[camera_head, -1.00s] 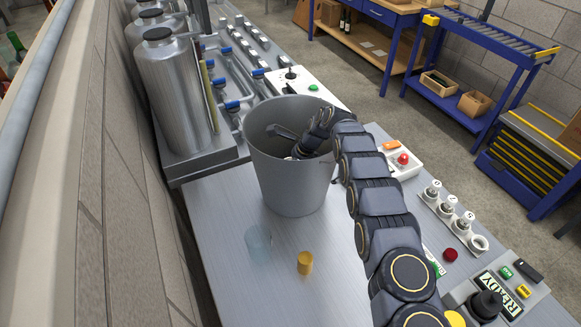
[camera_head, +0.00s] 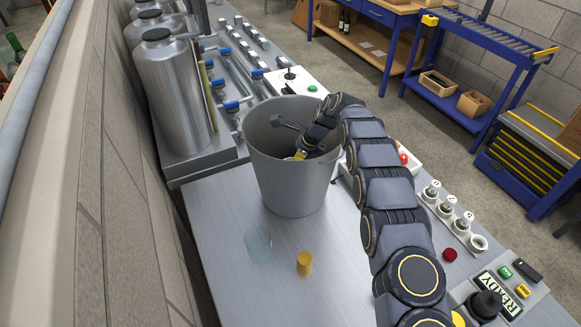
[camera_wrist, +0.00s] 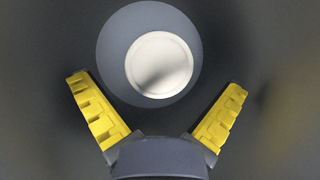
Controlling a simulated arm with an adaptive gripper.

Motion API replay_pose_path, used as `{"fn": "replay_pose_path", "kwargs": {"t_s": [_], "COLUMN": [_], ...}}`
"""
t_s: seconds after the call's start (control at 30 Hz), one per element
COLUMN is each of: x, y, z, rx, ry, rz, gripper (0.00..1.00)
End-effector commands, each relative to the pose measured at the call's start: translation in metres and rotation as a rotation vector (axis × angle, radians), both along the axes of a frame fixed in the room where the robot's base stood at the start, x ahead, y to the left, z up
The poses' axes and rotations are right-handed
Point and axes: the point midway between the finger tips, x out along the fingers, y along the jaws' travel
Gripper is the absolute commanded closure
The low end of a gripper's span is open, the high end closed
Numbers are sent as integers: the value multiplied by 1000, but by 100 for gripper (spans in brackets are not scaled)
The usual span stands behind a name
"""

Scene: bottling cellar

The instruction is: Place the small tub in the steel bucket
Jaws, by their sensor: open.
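The steel bucket (camera_head: 288,190) stands upright on the bench in the head view. My gripper (camera_head: 299,155) reaches down inside its mouth, and the bucket wall hides part of it. In the wrist view my gripper (camera_wrist: 162,105) has its yellow fingers spread wide with nothing between them. A round white thing (camera_wrist: 159,65), which looks like the small tub seen from above, lies against the blue-grey round bucket floor (camera_wrist: 112,50), beyond the fingertips and apart from them. In the head view the tub cannot be made out.
A clear tumbler (camera_head: 257,246) and a gold cylinder (camera_head: 304,264) stand in front of the bucket. Metal tanks (camera_head: 172,95) and blue-handled valves (camera_head: 232,106) are behind left. The bench's front left is clear.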

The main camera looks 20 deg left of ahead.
Motion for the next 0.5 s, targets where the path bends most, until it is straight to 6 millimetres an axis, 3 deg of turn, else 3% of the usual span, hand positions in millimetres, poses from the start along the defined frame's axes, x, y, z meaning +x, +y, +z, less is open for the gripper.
{"fn": "replay_pose_path", "kwargs": {"t_s": [0.03,0.23,0.5], "x": [2,0,0], "y": [-5,-22,-33], "z": [14,52,75], "rx": [1,0,-1], "ry": [-5,-2,-1], "rz": [-3,0,0], "gripper": [0,0,0]}}
